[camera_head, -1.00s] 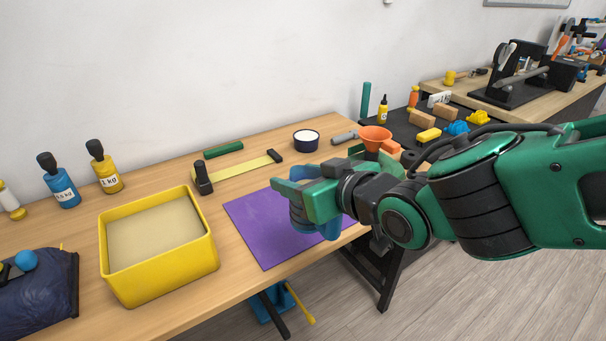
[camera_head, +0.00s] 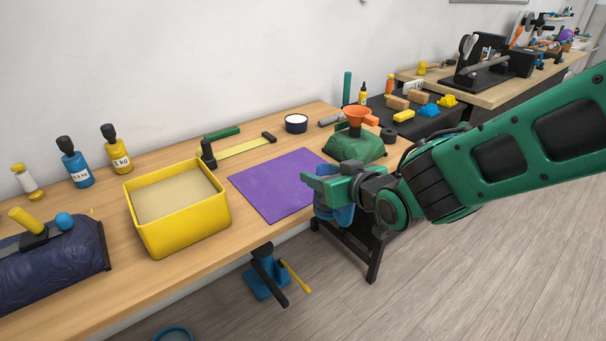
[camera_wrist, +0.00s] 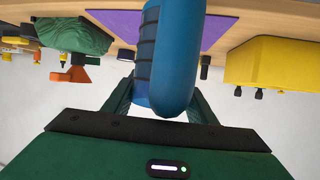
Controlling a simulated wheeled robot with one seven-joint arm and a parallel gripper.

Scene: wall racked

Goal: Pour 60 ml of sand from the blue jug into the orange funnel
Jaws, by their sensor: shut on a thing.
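The blue jug (camera_head: 334,213) is in my gripper (camera_head: 325,186), in front of the bench edge near the right end of the purple mat. In the wrist view the jug (camera_wrist: 178,50) fills the middle between my fingers (camera_wrist: 160,103), and that picture shows the bench upside down. My gripper is shut on the jug. The orange funnel (camera_head: 358,115) sits on top of a green lumpy base (camera_head: 355,147) at the right end of the bench, behind and to the right of my gripper. The jug is apart from the funnel. The sand inside the jug cannot be seen.
A purple mat (camera_head: 282,185) lies flat on the bench. A yellow tub (camera_head: 180,236) of pale sand stands left of it. A dark bowl (camera_head: 296,123) with white contents stands behind. Blue and yellow bottles and a dark blue bag are further left.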

